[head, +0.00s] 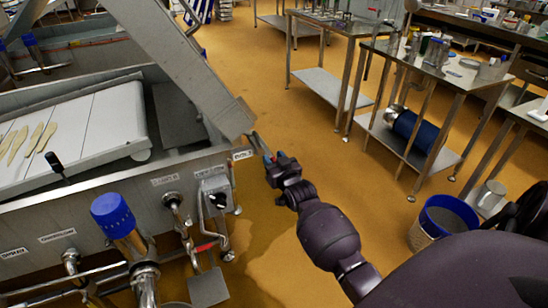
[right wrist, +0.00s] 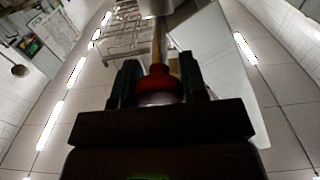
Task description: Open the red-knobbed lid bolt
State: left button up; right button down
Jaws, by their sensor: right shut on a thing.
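In the right wrist view, the bolt's red knob (right wrist: 160,88) sits between the two dark fingers of my right gripper (right wrist: 158,82). The gripper is shut on the knob. A pale rod runs up from the knob. In the head view, my right gripper (head: 270,161) is at the lower corner of a slanted grey metal lid (head: 228,112), beside the vat's right end. There the knob is mostly hidden by the fingers, and a thin metal part of the bolt (head: 258,142) shows just above them. I cannot tell how far the bolt is drawn. My left gripper is not in view.
The steel vat (head: 100,205) with valves and a blue-capped fitting (head: 113,214) stands left of my right arm. Steel tables (head: 440,72) stand at the right. A blue bucket (head: 447,222) is at lower right. The yellow-brown floor (head: 300,110) between is clear.

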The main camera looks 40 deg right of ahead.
jog(key=c, duration=0.9)
grip_release()
jog(key=shift+c, duration=0.2)
jog(key=shift+o, duration=1.2)
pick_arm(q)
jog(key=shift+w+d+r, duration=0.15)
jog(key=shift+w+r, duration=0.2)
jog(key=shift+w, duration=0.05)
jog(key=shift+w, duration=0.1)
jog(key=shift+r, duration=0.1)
pick_arm(e)
jog(key=shift+s, duration=0.35)
pick_arm(q)
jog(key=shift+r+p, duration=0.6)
jog(key=shift+p, duration=0.3)
pick_arm(e)
jog(key=v, duration=1)
